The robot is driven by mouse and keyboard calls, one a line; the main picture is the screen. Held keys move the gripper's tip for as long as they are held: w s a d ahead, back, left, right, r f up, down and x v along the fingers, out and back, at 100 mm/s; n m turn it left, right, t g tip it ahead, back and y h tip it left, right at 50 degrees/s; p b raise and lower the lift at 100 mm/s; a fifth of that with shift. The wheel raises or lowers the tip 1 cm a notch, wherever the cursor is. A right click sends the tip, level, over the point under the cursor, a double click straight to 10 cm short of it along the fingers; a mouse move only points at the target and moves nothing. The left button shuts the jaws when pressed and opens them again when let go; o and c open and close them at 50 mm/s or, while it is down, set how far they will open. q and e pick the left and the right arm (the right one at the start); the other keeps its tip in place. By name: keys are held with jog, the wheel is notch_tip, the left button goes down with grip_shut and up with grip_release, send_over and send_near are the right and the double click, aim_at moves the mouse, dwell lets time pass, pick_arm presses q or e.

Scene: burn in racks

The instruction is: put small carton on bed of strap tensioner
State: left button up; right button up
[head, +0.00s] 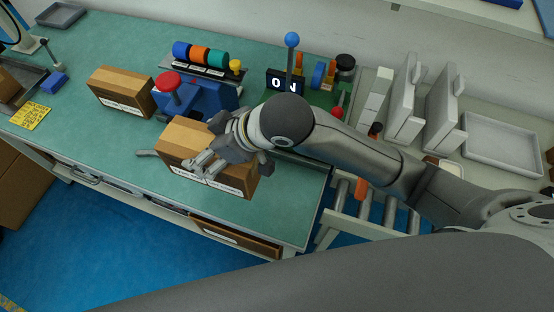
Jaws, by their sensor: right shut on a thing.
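A brown carton (184,133) with a white label strip along its front is at the front middle of the green-topped bench. My right gripper (207,160) reaches over it from the right and is shut on it, covering part of its top. I cannot tell whether the carton rests on the bench or is slightly raised. Behind it stands a blue device (211,97) with a red knob. To its right is a green-based device with a blue-ball lever (291,62) and a dark display, partly hidden by my arm. I cannot tell which is the strap tensioner. My left gripper is out of view.
A second brown carton (121,90) stands to the left. A rack of coloured rolls (209,55) is at the back. A yellow label (31,115) and a blue block (54,83) lie at far left. A roller conveyor (369,208) and a grey tray (500,143) are at right. Green bench top (95,142) is clear at front left.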

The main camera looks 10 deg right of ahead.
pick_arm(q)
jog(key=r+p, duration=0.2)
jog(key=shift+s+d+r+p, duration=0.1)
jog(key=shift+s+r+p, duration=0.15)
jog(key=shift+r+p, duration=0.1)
pick_arm(e)
jog(key=w+d+f, duration=0.2)
jog(key=d+f, duration=1)
jog(key=d, duration=0.1)
jog(key=shift+w+d+f, duration=0.2)
jog(key=shift+w+f, duration=0.05)
jog(key=shift+f, duration=0.05)
jog(key=shift+f, duration=0.15)
jog(key=o, duration=1.4)
jog(key=shift+s+d, duration=0.1)
